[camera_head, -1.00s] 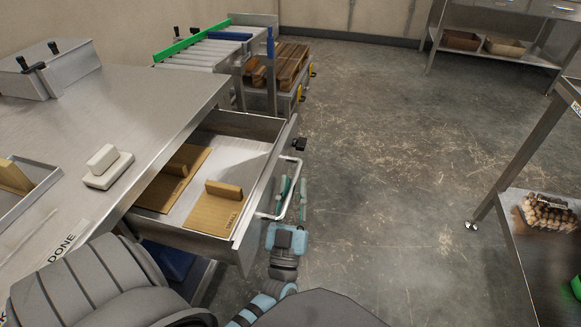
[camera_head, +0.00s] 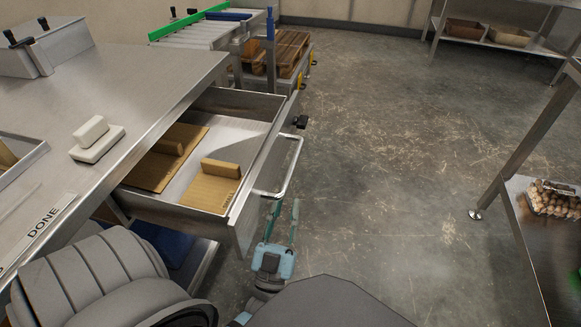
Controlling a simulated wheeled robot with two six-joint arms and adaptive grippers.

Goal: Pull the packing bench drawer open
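The packing bench drawer (camera_head: 229,230) is pulled out from the metal bench (camera_head: 130,82), with its inside showing. Two brown boards (camera_head: 207,193) with raised wooden blocks lie in it. The drawer's bar handle (camera_head: 291,168) is on its front face, to the right. My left gripper (camera_head: 286,206) is just below the handle in the picture. Its two teal fingers are spread apart with nothing between them, and the handle appears clear of them. My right gripper is not in view.
A white block on a base (camera_head: 97,139) sits on the bench top, near a DONE label (camera_head: 45,220). A roller conveyor (camera_head: 200,34) and wooden pallet (camera_head: 288,52) stand behind. A metal rack (camera_head: 515,205) stands at right. The floor (camera_head: 390,150) between is clear.

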